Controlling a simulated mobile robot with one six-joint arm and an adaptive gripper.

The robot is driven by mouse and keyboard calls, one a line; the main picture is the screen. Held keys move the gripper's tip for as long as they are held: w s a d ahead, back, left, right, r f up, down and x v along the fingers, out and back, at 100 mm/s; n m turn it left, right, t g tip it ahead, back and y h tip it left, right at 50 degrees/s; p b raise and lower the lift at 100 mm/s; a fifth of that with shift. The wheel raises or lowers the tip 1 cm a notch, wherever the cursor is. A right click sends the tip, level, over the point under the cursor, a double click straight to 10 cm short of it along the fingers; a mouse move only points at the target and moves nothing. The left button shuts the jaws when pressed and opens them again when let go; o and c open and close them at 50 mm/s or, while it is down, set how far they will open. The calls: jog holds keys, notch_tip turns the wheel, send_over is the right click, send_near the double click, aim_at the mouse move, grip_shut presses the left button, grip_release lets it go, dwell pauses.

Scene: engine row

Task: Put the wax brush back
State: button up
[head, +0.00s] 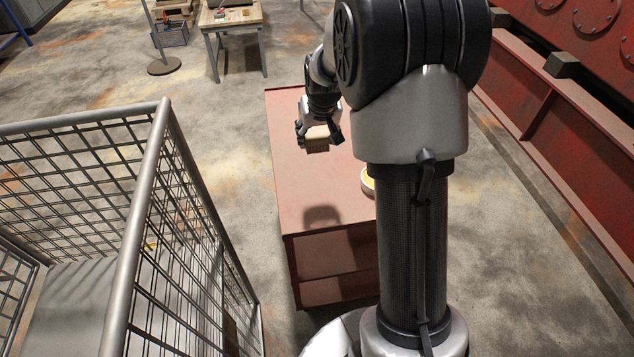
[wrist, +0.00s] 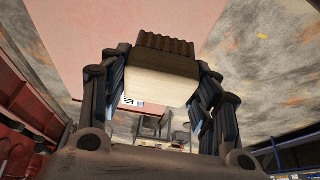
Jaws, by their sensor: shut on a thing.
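The wax brush (head: 317,139) is a block with a pale wooden body and brown bristles. My gripper (head: 319,133) is shut on it and holds it above the red cabinet top (head: 300,180), where a shadow falls below. In the wrist view the brush (wrist: 158,75) sits between both fingers, with its bristles at the upper end of the picture. A round tin with a yellowish top (head: 367,181) stands on the cabinet, partly hidden behind my arm.
A wire mesh cage (head: 165,200) with a thick rail stands at the left. Red machinery (head: 560,100) runs along the right. A small work table (head: 232,20) and a stand with a round base (head: 164,66) are farther back. Much of the cabinet top's left part is clear.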

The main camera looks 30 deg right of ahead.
jog(key=f+b, duration=0.1)
jog(key=f, duration=0.5)
jog(key=f+b, duration=0.2)
jog(key=f, duration=0.5)
jog(key=f+b, duration=0.1)
jog(key=f, duration=0.5)
jog(key=shift+w+d+f, duration=0.15)
jog(key=shift+d+f, duration=0.1)
jog(key=shift+f, duration=0.1)
jog(key=shift+f+b, duration=0.2)
jog(key=shift+b, duration=0.2)
jog(key=o, duration=1.1)
